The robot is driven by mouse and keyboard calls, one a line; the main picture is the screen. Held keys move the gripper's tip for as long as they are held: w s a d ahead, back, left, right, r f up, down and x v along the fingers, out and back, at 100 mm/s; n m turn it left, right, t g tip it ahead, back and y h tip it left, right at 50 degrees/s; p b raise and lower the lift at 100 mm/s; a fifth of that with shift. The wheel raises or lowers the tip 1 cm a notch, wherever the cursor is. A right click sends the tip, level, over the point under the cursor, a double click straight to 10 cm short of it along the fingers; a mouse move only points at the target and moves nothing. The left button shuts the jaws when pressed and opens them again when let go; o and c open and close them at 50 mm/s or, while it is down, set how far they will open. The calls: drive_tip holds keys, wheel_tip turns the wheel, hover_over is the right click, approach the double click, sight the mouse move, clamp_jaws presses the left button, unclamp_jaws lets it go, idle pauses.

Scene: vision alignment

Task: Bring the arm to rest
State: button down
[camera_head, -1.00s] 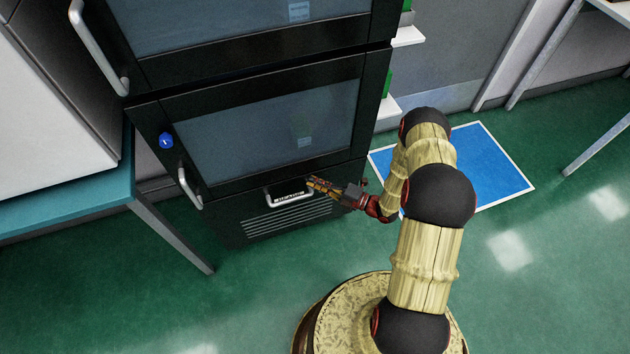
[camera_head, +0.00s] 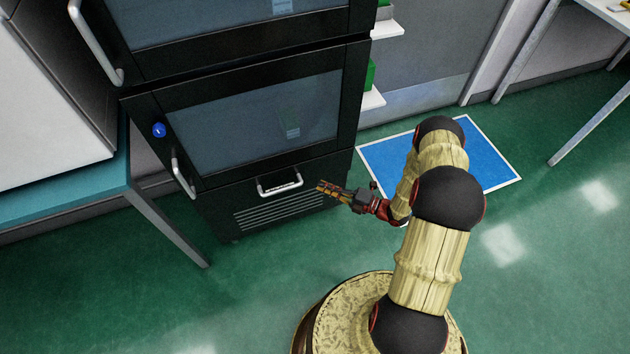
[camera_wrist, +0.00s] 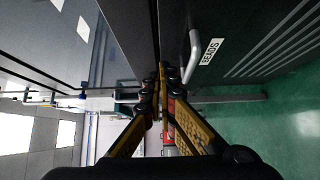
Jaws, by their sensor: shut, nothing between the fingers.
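My gripper (camera_head: 322,187) is at the end of my arm, in front of the lower part of a black cabinet (camera_head: 348,110). Its fingers are shut and empty. In the head view it is a little to the right of a metal drawer handle (camera_head: 279,189) and apart from it. In the wrist view the fingertips (camera_wrist: 161,70) meet at the middle, with the handle (camera_wrist: 193,55) just right of them beside a white label (camera_wrist: 210,52). My arm is bent, with its elbow raised over the floor.
The cabinet has glass doors with metal handles (camera_head: 183,178) and a blue knob (camera_head: 159,130). A teal-topped table (camera_head: 70,195) stands at the left. A blue floor mat (camera_head: 487,160) lies behind my arm. A table leg (camera_head: 590,122) is at the right. Green floor is clear at the right.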

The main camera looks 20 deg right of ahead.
drive_tip(key=v, duration=0.3)
drive_tip(key=shift+s+d+p, duration=0.1)
drive_tip(key=shift+s+p, duration=0.05)
drive_tip(key=shift+p, duration=0.2)
